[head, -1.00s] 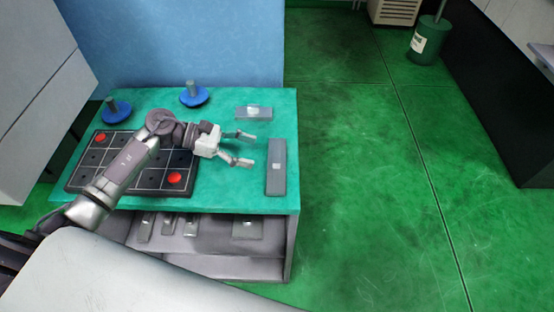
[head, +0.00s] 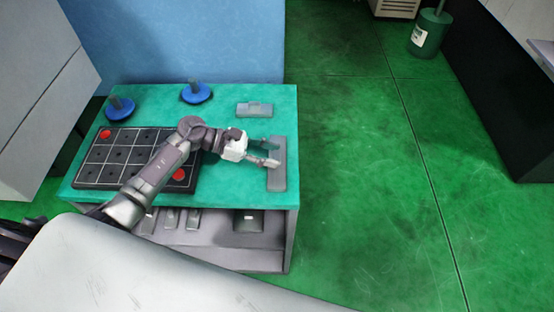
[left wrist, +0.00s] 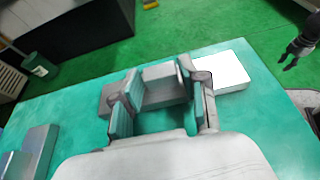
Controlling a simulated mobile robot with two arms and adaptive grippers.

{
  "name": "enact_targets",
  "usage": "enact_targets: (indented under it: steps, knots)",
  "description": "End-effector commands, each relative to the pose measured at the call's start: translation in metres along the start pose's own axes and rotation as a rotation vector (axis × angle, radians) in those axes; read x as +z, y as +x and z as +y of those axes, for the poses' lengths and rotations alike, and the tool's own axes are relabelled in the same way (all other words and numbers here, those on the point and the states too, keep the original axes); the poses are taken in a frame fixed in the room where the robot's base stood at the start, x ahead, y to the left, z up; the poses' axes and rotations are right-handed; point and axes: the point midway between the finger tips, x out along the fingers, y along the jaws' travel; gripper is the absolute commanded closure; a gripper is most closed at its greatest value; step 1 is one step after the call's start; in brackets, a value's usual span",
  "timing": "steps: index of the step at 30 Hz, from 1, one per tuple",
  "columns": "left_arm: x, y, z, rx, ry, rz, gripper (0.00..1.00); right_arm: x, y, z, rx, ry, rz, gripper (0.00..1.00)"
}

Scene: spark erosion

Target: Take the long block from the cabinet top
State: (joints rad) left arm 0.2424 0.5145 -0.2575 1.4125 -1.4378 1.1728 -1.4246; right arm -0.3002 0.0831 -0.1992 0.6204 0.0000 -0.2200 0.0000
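The long block (head: 277,180) is grey and lies on the teal cabinet top (head: 225,190) near its right edge. My left gripper (head: 273,151) is open, with its fingers at the block's middle. In the left wrist view the block (left wrist: 160,76) spans crosswise, its raised middle part between the two spread fingers (left wrist: 158,102); its right end is brightly lit. I see no finger pressed on it. My right gripper (left wrist: 287,57) shows at the upper right of the left wrist view, away from the block, with its fingers apart.
A shorter grey block (head: 254,109) lies behind the long one. Two blue discs with posts (head: 196,93) stand at the back. A dark gridded tray (head: 118,166) with red discs lies left. Several grey pieces sit on the shelf below. Green floor is free to the right.

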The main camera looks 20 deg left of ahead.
Motion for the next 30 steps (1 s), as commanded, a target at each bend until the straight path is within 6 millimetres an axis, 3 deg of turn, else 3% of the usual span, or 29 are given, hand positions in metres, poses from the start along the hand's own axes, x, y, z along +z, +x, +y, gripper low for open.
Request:
enact_targets:
  steps: [1,6,7,20,28,30]
  knots:
    - [0.0,0.0,0.0,0.0,0.0,0.0,0.7,0.0,0.0,0.0,0.0,0.0,0.0,0.6]
    - [0.0,0.0,0.0,0.0,0.0,0.0,0.98,0.0,0.0,0.0,0.0,0.0,0.001,0.6]
    - [0.0,0.0,0.0,0.0,0.0,0.0,1.0,0.0,0.0,0.0,0.0,0.0,0.001,0.6]
    - [0.005,-0.002,0.001,0.002,0.002,-0.003,1.0,-0.001,0.002,-0.004,-0.005,0.002,0.002,0.6]
    - [0.038,-0.016,0.001,0.002,0.011,-0.001,1.0,0.0,0.016,-0.005,-0.006,0.002,0.002,0.6]
    - [0.051,-0.009,-0.012,-0.003,0.008,-0.003,1.0,0.0,0.016,-0.005,-0.006,0.002,0.001,0.6]
